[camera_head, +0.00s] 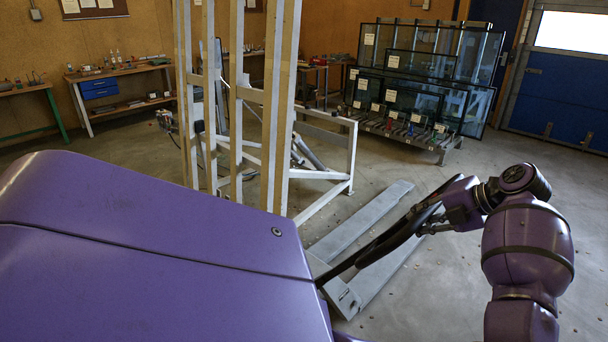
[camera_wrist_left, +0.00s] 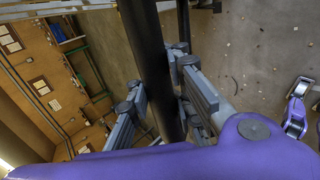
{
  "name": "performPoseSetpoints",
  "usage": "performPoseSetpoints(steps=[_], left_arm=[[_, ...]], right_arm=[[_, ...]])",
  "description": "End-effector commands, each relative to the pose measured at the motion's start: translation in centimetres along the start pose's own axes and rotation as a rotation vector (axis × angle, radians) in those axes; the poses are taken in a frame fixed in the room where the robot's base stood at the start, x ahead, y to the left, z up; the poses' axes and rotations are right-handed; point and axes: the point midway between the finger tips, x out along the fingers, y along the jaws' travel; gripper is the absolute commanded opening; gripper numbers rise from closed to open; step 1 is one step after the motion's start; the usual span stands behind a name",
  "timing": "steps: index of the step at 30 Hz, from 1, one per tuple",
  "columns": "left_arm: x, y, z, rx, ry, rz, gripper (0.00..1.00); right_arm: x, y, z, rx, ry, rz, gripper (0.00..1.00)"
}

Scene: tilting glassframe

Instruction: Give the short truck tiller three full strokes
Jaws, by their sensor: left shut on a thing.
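The short truck tiller (camera_head: 388,243) is a black handle that slopes up to the right from beside the purple body in the head view. The grey pallet truck forks (camera_head: 350,228) lie low over the concrete floor behind the tiller. The tiller's lower end is hidden behind the purple body.
A tall white frame with wooden uprights (camera_head: 282,100) stands behind the truck, left of the forks. A rack of glass panes (camera_head: 420,75) stands at the back. Workbenches (camera_head: 120,72) line the left wall. Floor (camera_head: 440,270) right of the forks is clear.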

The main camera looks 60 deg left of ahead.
Motion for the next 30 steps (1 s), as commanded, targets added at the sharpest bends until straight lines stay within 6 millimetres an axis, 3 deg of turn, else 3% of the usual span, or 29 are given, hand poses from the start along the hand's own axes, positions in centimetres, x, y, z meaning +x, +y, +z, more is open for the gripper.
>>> performPoseSetpoints(steps=[1,4,14,24,30], left_arm=[[-0.2,1.3,0.1,-0.004,-0.006,0.001,0.00],[0.1,2.5,0.1,0.000,-0.006,0.001,0.00],[0.3,3.1,0.1,0.001,-0.006,0.002,0.00],[3.6,11.8,0.1,-0.006,-0.005,0.004,0.00],[4.7,14.3,0.1,0.001,-0.004,0.004,0.00]], right_arm=[[0.0,0.0,-0.1,0.000,0.001,0.000,0.40],[0.0,0.0,0.0,0.000,0.001,0.000,0.40],[0.0,0.0,0.0,-0.001,0.000,0.000,0.40],[0.0,0.1,-0.1,-0.004,0.001,0.000,0.40],[0.0,0.1,0.0,-0.003,0.000,0.000,0.40]])
